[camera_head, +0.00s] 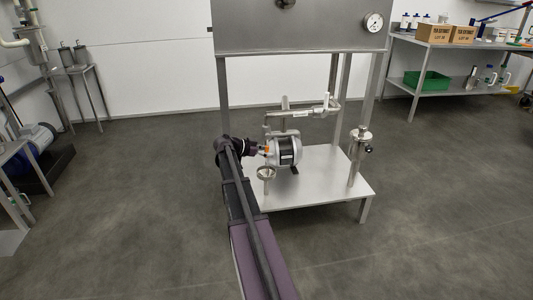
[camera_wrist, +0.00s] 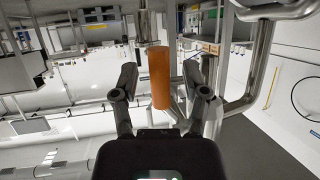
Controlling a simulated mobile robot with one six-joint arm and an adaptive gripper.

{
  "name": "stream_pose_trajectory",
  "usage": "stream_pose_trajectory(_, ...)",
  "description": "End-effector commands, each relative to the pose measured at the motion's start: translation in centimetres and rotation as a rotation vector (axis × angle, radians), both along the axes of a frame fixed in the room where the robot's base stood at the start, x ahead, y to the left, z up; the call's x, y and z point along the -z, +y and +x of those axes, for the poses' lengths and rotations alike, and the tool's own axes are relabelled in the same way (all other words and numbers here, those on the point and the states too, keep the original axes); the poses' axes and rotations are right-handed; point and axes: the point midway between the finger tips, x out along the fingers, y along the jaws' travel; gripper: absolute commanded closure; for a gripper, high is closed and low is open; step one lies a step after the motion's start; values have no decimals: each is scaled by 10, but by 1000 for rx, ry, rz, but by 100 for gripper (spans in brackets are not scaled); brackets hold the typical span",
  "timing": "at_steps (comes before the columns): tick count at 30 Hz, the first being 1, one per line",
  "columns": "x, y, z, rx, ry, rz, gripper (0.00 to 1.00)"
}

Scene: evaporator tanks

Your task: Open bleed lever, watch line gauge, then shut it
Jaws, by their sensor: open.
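An orange cylindrical grip, which looks like the bleed lever's handle (camera_wrist: 159,77), stands between the two fingers of my gripper (camera_wrist: 160,72) in the wrist view. The fingers are apart, with a gap visible on each side of it. In the head view the orange grip (camera_head: 266,149) is a small patch beside the pump, and my gripper (camera_head: 262,150) is at its left side. How the lever joins the pipe is hard to see. A round white gauge (camera_head: 373,22) is on the upper right of the steel tank; its needle is too small to read.
A silver pump (camera_head: 286,150) sits on the steel stand's low shelf (camera_head: 320,185). A handwheel (camera_head: 266,173) is just below my gripper, and pipes rise behind it. A valve post (camera_head: 358,155) stands at the right.

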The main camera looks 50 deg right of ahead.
Motion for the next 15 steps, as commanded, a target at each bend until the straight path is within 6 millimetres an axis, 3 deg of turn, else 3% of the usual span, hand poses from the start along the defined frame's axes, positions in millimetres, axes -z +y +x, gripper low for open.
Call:
stream_pose_trajectory(3,0,0,0,0,0,0,42)
stream_pose_trajectory(9,0,0,0,0,0,0,100)
stream_pose_trajectory(15,0,0,0,1,0,0,100)
